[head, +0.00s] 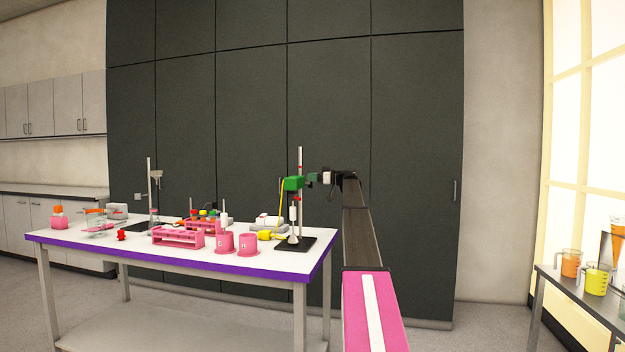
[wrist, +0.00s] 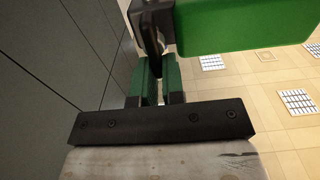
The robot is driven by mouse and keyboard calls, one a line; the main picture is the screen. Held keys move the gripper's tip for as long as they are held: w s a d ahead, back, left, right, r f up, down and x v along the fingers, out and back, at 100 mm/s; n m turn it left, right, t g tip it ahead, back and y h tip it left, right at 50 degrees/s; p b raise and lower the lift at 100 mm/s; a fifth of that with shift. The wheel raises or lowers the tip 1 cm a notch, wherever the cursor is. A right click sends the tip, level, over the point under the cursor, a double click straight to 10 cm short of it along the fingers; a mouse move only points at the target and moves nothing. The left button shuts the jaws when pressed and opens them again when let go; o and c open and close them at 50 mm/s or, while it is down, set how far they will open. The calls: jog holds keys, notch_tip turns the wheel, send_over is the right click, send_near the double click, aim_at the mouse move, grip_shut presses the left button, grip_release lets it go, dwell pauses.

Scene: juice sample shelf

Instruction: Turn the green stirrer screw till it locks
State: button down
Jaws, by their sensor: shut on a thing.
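The green stirrer (head: 293,183) is mounted on a upright rod stand (head: 300,160) at the right end of the table. In the wrist view its green body (wrist: 245,22) fills the upper right. A dark screw part (wrist: 150,22) sits at its left side. My gripper (head: 310,178) reaches in from the right, level with the stirrer. In the wrist view my gripper (wrist: 156,72) has its two green fingers close together, shut on the dark screw. The fingers hide most of the gripped end, so I cannot see the thread or how tight it is.
The white table (head: 140,248) carries pink beakers (head: 224,243), a pink tube rack (head: 178,237) and a second stand (head: 150,180). Dark cabinets (head: 250,100) stand close behind. A side table with juice jugs (head: 571,263) is at the far right.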

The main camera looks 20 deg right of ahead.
jog(key=shift+m, duration=0.3)
jog(key=shift+w+d+f+m, duration=0.2)
jog(key=shift+w+f+m, duration=0.15)
jog(key=shift+m, duration=2.5)
jog(key=shift+w+d+f+m, duration=0.3)
jog(key=shift+f+m, duration=0.1)
jog(key=shift+m, duration=2.5)
jog(key=shift+w+d+f+m, duration=0.15)
jog(key=shift+w+f+m, duration=0.2)
jog(key=shift+m, duration=2.5)
jog(key=shift+s, duration=0.1)
jog(key=c, duration=1.2)
grip_release()
jog(key=shift+f, duration=0.1)
